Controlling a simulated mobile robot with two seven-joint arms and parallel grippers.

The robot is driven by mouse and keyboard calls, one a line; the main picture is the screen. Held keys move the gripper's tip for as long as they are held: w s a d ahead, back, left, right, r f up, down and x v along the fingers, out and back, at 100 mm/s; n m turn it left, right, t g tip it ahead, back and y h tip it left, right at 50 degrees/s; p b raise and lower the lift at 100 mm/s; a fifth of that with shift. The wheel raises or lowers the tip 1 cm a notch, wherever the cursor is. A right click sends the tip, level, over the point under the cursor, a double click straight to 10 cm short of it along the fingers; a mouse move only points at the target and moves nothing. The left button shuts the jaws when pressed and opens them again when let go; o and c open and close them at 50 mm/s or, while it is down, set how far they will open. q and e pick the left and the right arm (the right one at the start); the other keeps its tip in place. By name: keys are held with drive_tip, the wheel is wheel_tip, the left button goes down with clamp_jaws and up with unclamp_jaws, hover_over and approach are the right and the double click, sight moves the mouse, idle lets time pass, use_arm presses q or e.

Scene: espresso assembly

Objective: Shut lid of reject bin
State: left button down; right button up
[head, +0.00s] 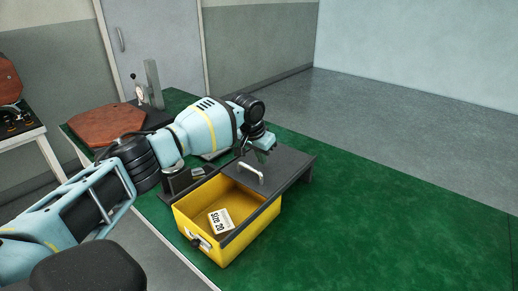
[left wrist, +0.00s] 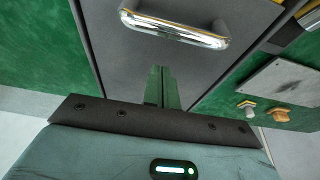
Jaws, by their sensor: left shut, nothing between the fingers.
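The reject bin (head: 240,236) is a yellow box on the green table, with a "Size 20" card (head: 220,221) inside. Its dark grey lid (head: 288,163) lies flat toward the back right, and the front left part of the bin is uncovered. A silver bar handle (head: 250,172) stands on the lid; it shows at the top of the left wrist view (left wrist: 175,28). My left gripper (head: 264,154) is shut and empty, pointing down over the lid on the far side of the handle. I cannot tell whether its tips touch the lid. My right gripper is not in view.
A dark device (head: 183,180) stands close left of the bin. A brown board (head: 108,124) and a gauge on a stand (head: 151,88) are at the far left of the table. The green table top (head: 390,215) to the right is clear.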

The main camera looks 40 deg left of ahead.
sight(253, 176)
use_arm(q)
drive_tip(key=shift+s+a+f, duration=0.1)
drive_tip(key=shift+f, duration=0.05)
drive_tip(key=shift+s+a+r+p, duration=0.1)
drive_tip(key=shift+s+r+p, duration=0.1)
drive_tip(key=shift+s+p, duration=0.3)
drive_tip(key=shift+s+r+p, duration=0.2)
drive_tip(key=shift+s+p, duration=0.05)
drive_tip(key=shift+s, duration=0.85)
drive_tip(key=shift+s+f, duration=0.1)
drive_tip(key=shift+s, duration=0.1)
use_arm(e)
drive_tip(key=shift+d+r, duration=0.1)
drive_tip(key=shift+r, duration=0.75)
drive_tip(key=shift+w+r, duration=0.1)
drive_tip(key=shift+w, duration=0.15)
use_arm(q)
drive_tip(key=shift+s+f, duration=0.1)
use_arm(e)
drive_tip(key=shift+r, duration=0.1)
